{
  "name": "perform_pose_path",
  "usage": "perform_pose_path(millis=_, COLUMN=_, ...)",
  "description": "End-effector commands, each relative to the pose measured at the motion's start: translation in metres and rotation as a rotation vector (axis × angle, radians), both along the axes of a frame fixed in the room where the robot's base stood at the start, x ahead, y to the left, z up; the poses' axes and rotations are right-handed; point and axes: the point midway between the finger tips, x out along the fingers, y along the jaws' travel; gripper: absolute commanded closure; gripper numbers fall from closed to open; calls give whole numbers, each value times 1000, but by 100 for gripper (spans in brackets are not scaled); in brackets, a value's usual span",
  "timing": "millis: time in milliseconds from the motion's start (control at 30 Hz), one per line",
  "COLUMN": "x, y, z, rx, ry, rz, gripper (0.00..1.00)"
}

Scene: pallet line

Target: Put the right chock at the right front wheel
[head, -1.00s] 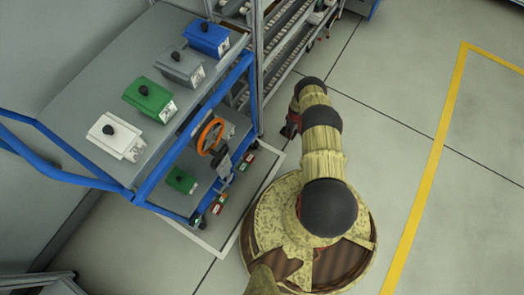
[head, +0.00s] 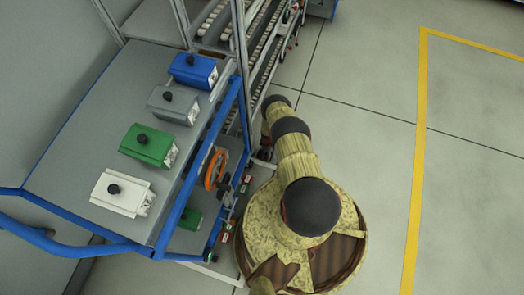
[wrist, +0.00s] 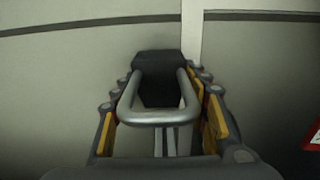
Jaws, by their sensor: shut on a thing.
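In the wrist view my gripper (wrist: 160,112) is shut on the silver loop handle (wrist: 128,108) of a dark block, which looks like a chock (wrist: 160,68). The blue-framed cart (head: 70,130) stands left of my arm. Small dark wheels with red and green parts show low at its right side, one near the lower corner (head: 210,256) and one farther up (head: 244,186). I cannot tell which is the right front wheel.
Blue (head: 193,70), grey (head: 172,104), green (head: 148,145) and white (head: 122,191) boxes sit on the cart top. An orange handwheel (head: 215,168) is at its side. A roller rack (head: 240,65) stands behind. Open floor with a yellow line (head: 417,150) lies right.

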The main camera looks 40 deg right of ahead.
Motion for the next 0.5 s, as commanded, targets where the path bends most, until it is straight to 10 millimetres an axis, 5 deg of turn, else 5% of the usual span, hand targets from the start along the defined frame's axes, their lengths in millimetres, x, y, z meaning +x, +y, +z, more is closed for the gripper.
perform_pose_path(millis=200, x=-23, y=39, z=0, rx=0, ry=0, rz=1, gripper=88)
perform_pose_path(millis=500, x=-36, y=62, z=0, rx=-1, ry=-1, rz=1, gripper=88)
